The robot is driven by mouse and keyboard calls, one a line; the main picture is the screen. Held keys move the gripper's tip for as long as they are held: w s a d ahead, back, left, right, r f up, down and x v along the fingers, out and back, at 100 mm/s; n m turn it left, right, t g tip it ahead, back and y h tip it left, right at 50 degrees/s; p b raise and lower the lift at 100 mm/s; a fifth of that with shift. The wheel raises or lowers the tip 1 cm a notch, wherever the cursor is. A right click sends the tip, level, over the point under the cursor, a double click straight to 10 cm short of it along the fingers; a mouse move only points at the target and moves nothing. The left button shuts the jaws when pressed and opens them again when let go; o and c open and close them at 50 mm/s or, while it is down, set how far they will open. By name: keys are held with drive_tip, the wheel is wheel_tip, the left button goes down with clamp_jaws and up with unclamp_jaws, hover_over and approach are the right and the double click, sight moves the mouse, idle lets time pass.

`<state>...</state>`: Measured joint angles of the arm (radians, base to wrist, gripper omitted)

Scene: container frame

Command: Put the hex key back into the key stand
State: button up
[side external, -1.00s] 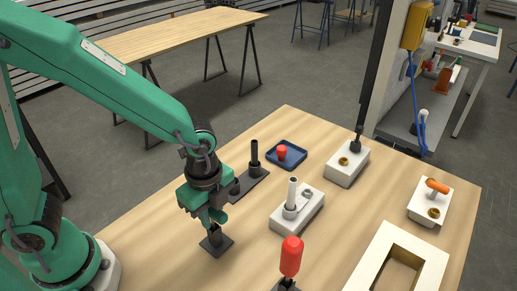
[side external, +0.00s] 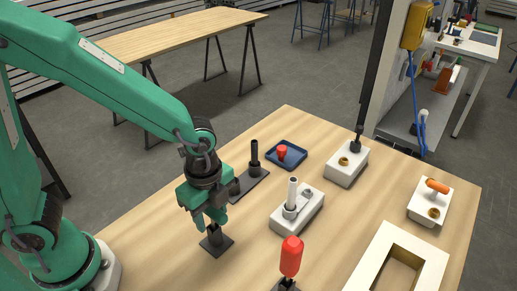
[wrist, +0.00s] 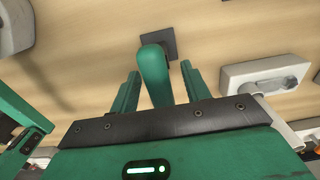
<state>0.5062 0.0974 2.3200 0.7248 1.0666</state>
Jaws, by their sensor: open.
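A small dark key stand (side external: 217,243) with a square base sits on the wooden table directly below my gripper (side external: 208,221). In the wrist view, a rounded green handle (wrist: 153,72), apparently the hex key's, lies between my gripper's two green fingers (wrist: 160,84). The fingers are open, with a gap on each side of the handle. The handle's far end overlaps the dark square base (wrist: 158,44). The key's shaft is hidden, so I cannot tell how deep it sits in the stand.
A black post (side external: 254,157) on a dark base stands close behind my gripper. A white block (side external: 297,212) with a grey upright tube is to the right. A red-handled tool (side external: 291,257) stands at the front. A blue tray (side external: 290,146) and white blocks lie farther off.

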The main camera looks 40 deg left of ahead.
drive_tip(key=shift+r, duration=3.6)
drive_tip(key=shift+r, duration=0.1)
wheel_tip(320, 180, up, 6)
drive_tip(key=shift+f, duration=0.1)
drive_tip(key=shift+a, duration=0.1)
drive_tip(key=s+a+r+n+t, duration=0.1)
drive_tip(key=s+a+n+t, duration=0.1)
drive_tip(key=a+n, duration=0.5)
drive_tip(key=s+a+r+n+t, duration=0.1)
drive_tip(key=s+a+n+t, duration=0.1)
drive_tip(key=a+n, duration=0.5)
drive_tip(key=shift+s+a+r+n+t, duration=0.35)
drive_tip(key=shift+n+t, duration=0.45)
drive_tip(key=shift+n, duration=1.2)
